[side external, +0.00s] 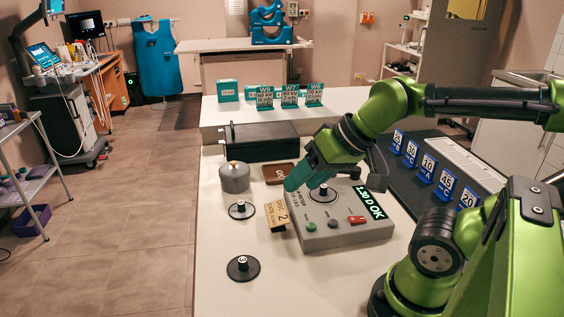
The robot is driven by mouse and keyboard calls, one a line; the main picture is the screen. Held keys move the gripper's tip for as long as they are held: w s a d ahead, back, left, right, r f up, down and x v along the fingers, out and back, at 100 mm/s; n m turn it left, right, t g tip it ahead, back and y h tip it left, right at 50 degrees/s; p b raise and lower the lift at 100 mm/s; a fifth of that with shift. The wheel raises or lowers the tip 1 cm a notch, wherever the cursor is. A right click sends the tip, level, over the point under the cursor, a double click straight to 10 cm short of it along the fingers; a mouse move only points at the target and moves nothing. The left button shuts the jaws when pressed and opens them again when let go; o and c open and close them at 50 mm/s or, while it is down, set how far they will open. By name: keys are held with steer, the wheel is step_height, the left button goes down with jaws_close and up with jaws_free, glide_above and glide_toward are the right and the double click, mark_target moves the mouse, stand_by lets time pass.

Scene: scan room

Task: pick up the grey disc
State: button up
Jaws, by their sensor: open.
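Three low round discs with a raised, numbered centre knob are in view. One disc (322,193) sits on top of a grey instrument box (345,235), just under my gripper. A second disc (241,210) lies on the white table (215,245) left of the box. A third disc (243,268), marked 3, lies nearer the front. My gripper (304,186), with teal fingers, is open above the box's back left part. Whether its fingers touch the disc below is hidden.
A grey canister (235,177) and a brown tray (280,174) stand behind the discs. A tan sign (277,219) leans by the box's left side. A black case (260,141) is behind. Blue number cards (428,168) line the right. The table's front left is clear.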

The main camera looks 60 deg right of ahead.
steer(key=w+d+f+m+g+h, duration=0.2)
steer(key=w+d+g, duration=0.35)
steer(key=d, duration=0.75)
steer(key=n, duration=0.1)
glide_above(323, 186)
steer(key=f, duration=0.1)
steer(key=d+r+n+g, duration=0.1)
steer(key=n+g, duration=0.1)
step_height(323, 186, down, 12)
steer(key=shift+w+a+r, duration=0.1)
steer(key=shift+r, duration=0.1)
steer(key=shift+a+f, duration=0.2)
steer(key=shift+f, duration=1.1)
steer(key=shift+a+f, duration=0.15)
steer(key=shift+f, duration=1.15)
jaws_close()
steer(key=shift+r, duration=0.1)
